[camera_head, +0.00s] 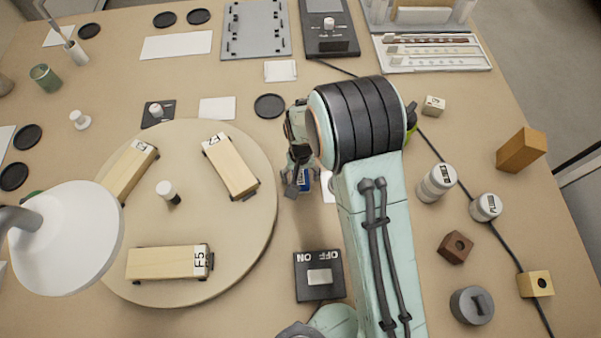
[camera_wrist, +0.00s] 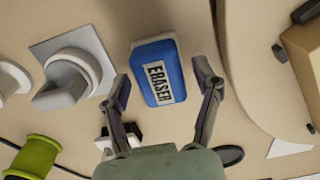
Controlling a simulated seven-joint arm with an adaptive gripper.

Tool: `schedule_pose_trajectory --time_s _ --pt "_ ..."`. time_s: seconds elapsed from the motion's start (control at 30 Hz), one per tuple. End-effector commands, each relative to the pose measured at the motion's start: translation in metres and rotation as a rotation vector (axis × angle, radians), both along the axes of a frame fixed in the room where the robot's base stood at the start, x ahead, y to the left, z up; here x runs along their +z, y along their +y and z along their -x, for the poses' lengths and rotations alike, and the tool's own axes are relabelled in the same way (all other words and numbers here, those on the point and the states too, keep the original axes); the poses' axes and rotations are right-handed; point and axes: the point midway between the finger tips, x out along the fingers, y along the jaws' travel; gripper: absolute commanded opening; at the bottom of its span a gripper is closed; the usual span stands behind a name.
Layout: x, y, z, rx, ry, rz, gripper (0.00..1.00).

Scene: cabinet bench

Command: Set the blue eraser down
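The blue eraser (camera_wrist: 158,72), with a white ERASER label, lies between and just beyond my fingertips in the wrist view. My gripper (camera_wrist: 163,82) is open, with a visible gap between each finger and the eraser's sides. In the head view my gripper (camera_head: 299,184) points down at the bench just right of the round turntable, and only a small blue part of the eraser (camera_head: 305,181) shows beside the fingers. The eraser appears to rest on the tan bench; its underside is hidden.
The turntable (camera_head: 260,215) carries several wooden blocks and a small white-topped piece. A black ON/OFF switch (camera_head: 319,277) is in front of the gripper. A black disc (camera_head: 269,106) lies behind it. My arm covers the bench to the right; a white lamp (camera_head: 68,240) stands at left.

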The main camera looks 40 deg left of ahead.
Motion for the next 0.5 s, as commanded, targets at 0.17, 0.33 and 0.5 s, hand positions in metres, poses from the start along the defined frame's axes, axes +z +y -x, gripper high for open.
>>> schedule_pose_trajectory --time_s 0.17,0.33,0.5 --pt "0.0 0.0 0.0 0.0 0.0 0.0 0.69" --pt "0.005 0.0 0.0 0.0 -0.001 -0.002 0.69" --pt "0.033 0.001 -0.001 0.0 -0.003 -0.006 0.69"
